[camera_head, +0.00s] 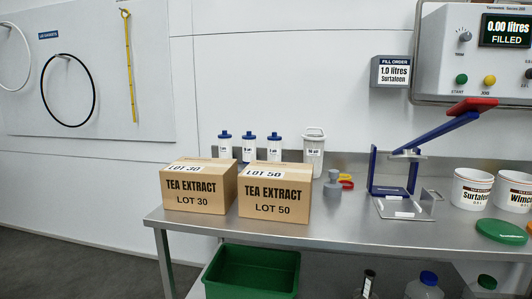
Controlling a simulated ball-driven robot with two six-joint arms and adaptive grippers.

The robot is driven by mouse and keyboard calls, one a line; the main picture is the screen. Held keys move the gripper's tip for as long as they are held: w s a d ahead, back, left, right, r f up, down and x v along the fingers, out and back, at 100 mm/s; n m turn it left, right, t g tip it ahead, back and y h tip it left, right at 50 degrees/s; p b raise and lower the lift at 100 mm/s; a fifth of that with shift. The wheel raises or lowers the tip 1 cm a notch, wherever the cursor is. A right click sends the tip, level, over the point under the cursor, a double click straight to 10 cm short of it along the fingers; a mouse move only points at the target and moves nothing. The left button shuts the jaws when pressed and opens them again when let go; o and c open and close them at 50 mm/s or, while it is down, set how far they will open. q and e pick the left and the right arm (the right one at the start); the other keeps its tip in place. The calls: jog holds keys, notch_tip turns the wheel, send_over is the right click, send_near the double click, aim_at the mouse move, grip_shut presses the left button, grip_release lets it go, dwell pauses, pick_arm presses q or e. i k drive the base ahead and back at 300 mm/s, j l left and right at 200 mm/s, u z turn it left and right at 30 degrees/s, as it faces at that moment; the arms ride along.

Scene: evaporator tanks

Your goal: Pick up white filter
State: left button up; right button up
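Behind the boxes on the steel table stand three white cylinders with blue caps: a left one (225,149), a middle one (249,151) and a right one (274,154). They look like filter cartridges, with small labels I cannot read surely. Their lower parts are hidden by the boxes. I cannot tell which of these is the white filter. Neither of my grippers is in view.
Cartons marked LOT 30 (198,188) and LOT 50 (274,193) stand in front of the cylinders. A blue lever press (390,191), white tubs (471,190) and a green lid (501,231) are right. A green crate (252,270) is below. The table front (350,228) is clear.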

aim_at(248, 141)
jog(key=z, duration=2.7)
jog(key=u, duration=2.65)
jog(key=i+j+u, duration=0.3)
jog(key=u, duration=0.15)
jog(key=i+j+u, duration=0.3)
jog(key=u, duration=0.2)
jog(key=i+j+u, duration=0.1)
jog(key=i+u, duration=0.8)
jog(key=k+l, duration=0.05)
jog(key=k, duration=0.05)
